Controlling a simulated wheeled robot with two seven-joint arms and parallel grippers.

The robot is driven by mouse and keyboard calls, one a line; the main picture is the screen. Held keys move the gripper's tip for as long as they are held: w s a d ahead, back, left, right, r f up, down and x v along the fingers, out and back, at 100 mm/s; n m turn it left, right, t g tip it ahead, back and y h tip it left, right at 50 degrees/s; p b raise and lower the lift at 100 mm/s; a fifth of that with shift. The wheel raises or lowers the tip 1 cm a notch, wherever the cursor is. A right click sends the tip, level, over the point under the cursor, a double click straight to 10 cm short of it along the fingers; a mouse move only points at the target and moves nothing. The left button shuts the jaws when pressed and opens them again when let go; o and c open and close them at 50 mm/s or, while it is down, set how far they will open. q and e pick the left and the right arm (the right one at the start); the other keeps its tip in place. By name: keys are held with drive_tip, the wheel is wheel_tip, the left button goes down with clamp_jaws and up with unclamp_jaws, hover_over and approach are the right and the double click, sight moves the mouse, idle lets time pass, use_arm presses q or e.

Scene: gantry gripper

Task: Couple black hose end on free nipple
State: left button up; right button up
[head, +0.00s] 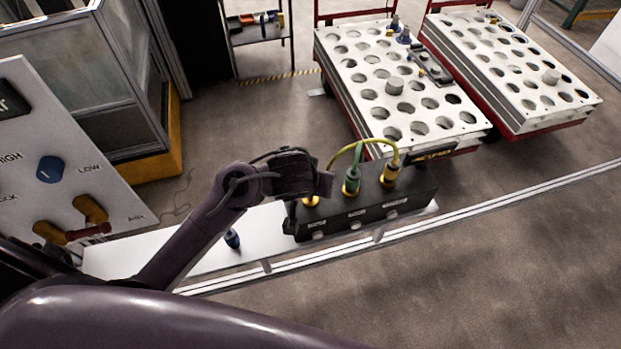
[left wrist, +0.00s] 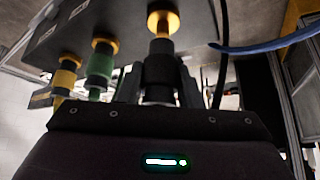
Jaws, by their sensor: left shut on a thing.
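A black manifold block (head: 365,205) stands on the white ledge with brass fittings along its top. A green hose end (head: 352,183) and a yellow hose end (head: 391,174) sit on two of them. The brass free nipple (head: 310,201) is at the block's left end, beneath my left gripper (head: 322,184). In the left wrist view, my left gripper (left wrist: 162,75) is shut on the black hose end (left wrist: 162,50). The hose end is in line with the brass nipple (left wrist: 163,20) and appears to meet it; I cannot tell whether it is seated. My right gripper is out of view.
A panel with knobs (head: 60,160) is at the left. Two perforated carts stand behind. A blue hose (left wrist: 268,47) crosses at the right in the wrist view.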

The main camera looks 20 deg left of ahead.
use_arm(q)
drive_tip(key=shift+f+b, duration=1.15)
drive_tip(key=shift+f, duration=0.35)
drive_tip(key=o, duration=1)
drive_tip(key=v, duration=0.7)
drive_tip(key=shift+s+r, duration=0.25)
drive_tip(key=shift+r, duration=0.05)
